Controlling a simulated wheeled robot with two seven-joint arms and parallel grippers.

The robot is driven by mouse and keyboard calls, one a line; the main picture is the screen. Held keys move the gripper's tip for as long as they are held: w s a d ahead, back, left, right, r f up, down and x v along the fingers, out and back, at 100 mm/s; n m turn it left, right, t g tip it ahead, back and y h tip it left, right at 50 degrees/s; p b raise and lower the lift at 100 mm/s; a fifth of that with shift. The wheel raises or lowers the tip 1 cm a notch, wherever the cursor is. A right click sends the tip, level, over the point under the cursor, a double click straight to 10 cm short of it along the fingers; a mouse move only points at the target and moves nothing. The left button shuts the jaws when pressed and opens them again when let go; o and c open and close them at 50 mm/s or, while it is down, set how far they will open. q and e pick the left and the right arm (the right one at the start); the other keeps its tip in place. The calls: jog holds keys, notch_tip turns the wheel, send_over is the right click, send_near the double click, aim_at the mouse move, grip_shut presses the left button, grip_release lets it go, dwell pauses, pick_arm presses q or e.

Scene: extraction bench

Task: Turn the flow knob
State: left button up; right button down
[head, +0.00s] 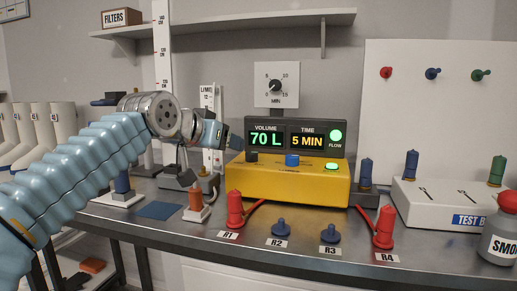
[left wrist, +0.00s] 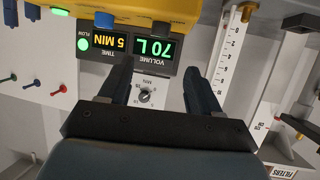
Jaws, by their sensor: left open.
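A yellow console (head: 270,184) stands on the bench, its dark display reading 70 L and 5 MIN. On its top edge are a blue knob (head: 292,160) and a dark knob (head: 251,156); no label shows which is the flow knob. Both also show in the left wrist view, blue (left wrist: 104,20) and dark (left wrist: 160,27). My left gripper (head: 233,141) is at the display's left side, above and left of the dark knob. In the left wrist view its two fingers (left wrist: 158,70) are apart with nothing held between them. My right gripper is not in view.
A MIN dial (head: 276,86) is on the wall behind. A white L/MIN scale (head: 207,97) rises behind my gripper. A white test box (head: 425,203) is at right.

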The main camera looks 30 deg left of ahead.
aim_at(251, 152)
pick_arm(q)
jog(key=p+x, duration=0.1)
jog(key=x, duration=1.2)
jog(key=shift+w+p, duration=0.3)
jog(key=shift+p, duration=0.1)
jog(key=c, duration=1)
jog(key=shift+c, duration=0.2)
jog(key=shift+d+f, duration=0.1)
